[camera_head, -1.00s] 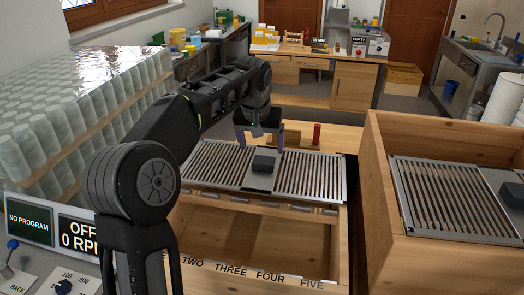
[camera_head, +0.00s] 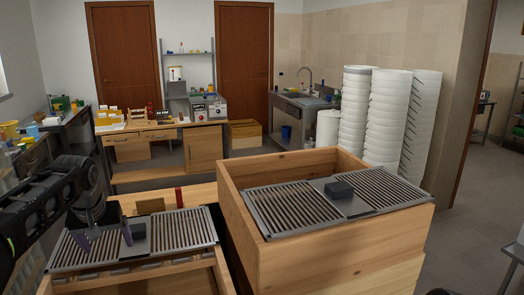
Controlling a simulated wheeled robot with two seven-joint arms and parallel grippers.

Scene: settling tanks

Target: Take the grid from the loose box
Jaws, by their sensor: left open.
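A slatted metal grid (camera_head: 295,213) with a dark block (camera_head: 339,190) at its middle lies across the top of the wooden box (camera_head: 262,262) right of centre. A second, similar grid (camera_head: 180,232) with a dark block (camera_head: 138,231) lies on the lower wooden box (camera_head: 185,278) at the left. My left gripper (camera_head: 104,236) is open and empty, its fingers pointing down over the left grid beside that block. Whether the fingers touch the grid is unclear.
White round stacks (camera_head: 385,120) stand behind the right box. A wooden workbench (camera_head: 205,148) with an instrument (camera_head: 208,107) and a sink unit (camera_head: 297,115) stand at the back.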

